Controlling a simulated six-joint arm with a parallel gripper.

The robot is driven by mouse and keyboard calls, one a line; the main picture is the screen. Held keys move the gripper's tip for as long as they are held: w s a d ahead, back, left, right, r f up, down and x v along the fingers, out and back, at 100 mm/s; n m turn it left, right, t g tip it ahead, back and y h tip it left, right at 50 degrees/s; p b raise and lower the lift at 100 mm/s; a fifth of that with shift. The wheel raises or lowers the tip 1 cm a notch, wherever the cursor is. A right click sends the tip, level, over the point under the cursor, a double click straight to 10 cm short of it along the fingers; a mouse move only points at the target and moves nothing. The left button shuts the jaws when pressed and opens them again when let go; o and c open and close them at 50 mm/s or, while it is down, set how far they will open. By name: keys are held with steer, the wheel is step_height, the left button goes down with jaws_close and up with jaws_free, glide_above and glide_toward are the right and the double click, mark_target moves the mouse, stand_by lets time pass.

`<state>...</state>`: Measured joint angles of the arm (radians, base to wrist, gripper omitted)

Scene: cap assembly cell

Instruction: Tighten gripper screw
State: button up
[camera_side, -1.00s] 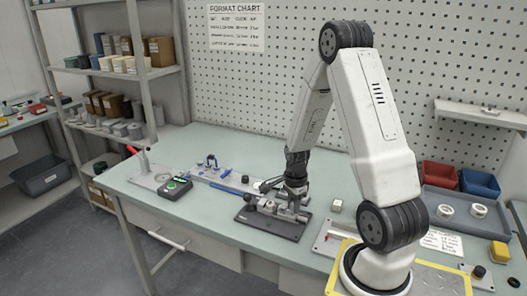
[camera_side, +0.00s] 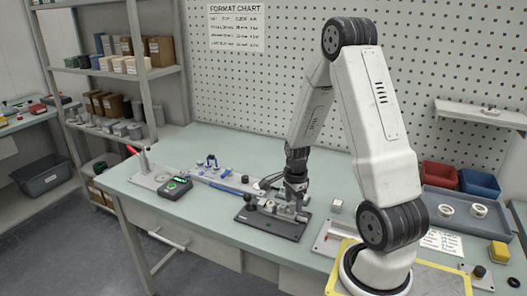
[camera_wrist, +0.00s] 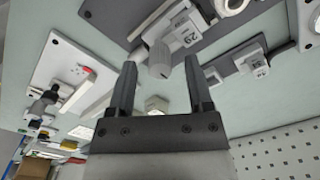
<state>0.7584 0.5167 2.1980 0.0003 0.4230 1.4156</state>
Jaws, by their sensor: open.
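A dark base plate (camera_side: 268,226) with a grey metal clamp fixture (camera_side: 290,209) stands on the bench. My gripper (camera_side: 294,193) is directly above the fixture, pointing down. In the wrist view my gripper (camera_wrist: 161,66) is open, with its two dark fingers apart. A grey round knob (camera_wrist: 160,58), which looks like the screw, shows between the fingertips. It belongs to the light grey fixture body (camera_wrist: 187,36) marked with a number. Whether a finger touches the knob I cannot tell. The fingers hold nothing that I can see.
A small hex-shaped part (camera_wrist: 156,103) lies on the bench. A handheld device with a green display (camera_side: 175,187) and a rail with blue parts (camera_side: 222,183) are left of the plate. A grey tray with white rings (camera_side: 462,212) and red and blue bins (camera_side: 480,182) are at right.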

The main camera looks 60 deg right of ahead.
mark_target(293, 204)
steer(key=shift+a+r, duration=0.1)
steer(key=shift+r, duration=3.3)
steer(key=shift+a, duration=0.1)
steer(key=w+a+r+n+t, duration=0.1)
steer(key=a+n, duration=1.1)
steer(key=w+a+r+n+t, duration=0.1)
steer(key=a+n, duration=1)
steer(key=n, duration=0.2)
steer(key=shift+w+a+t, duration=0.3)
steer(key=shift+w+a, duration=0.05)
steer(key=shift+a, duration=0.05)
